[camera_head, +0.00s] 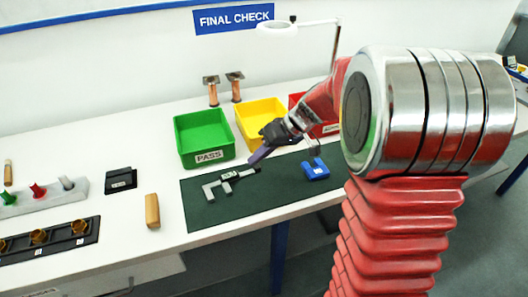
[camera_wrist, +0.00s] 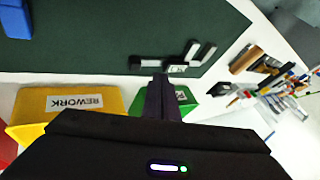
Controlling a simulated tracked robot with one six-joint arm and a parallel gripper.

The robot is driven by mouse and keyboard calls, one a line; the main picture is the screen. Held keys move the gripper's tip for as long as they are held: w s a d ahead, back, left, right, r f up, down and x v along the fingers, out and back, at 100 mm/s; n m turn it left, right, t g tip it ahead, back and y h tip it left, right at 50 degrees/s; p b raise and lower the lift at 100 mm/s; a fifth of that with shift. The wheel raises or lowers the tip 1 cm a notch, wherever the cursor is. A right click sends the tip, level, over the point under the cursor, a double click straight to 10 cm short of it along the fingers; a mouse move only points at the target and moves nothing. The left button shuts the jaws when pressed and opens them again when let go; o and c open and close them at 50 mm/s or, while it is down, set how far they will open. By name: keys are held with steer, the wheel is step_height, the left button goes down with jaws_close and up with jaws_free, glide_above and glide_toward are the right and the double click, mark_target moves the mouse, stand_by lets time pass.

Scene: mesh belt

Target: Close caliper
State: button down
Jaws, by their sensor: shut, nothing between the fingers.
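The grey caliper (camera_head: 212,187) lies on the dark green mat (camera_head: 205,218). Its two jaws are apart, with a gap between the fixed jaw at the left end and the sliding jaw. Its dark beam end points right. In the wrist view the caliper (camera_wrist: 203,55) lies beyond the fingertips, jaws to the right. My gripper (camera_head: 255,162) is shut and empty, its purple fingers angled down close to the beam's right end. In the wrist view the fingertips (camera_wrist: 161,78) overlap the near edge of the caliper; I cannot tell whether they touch it.
A green PASS bin (camera_head: 205,153), a yellow bin (camera_head: 250,136) and a red bin (camera_head: 299,101) stand behind the mat. A blue tool (camera_head: 315,170) lies on the mat's right part. A wooden block (camera_head: 152,210) and a black box (camera_head: 120,181) stand left of the mat.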

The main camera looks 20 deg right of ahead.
steer(key=shift+x, duration=2.65)
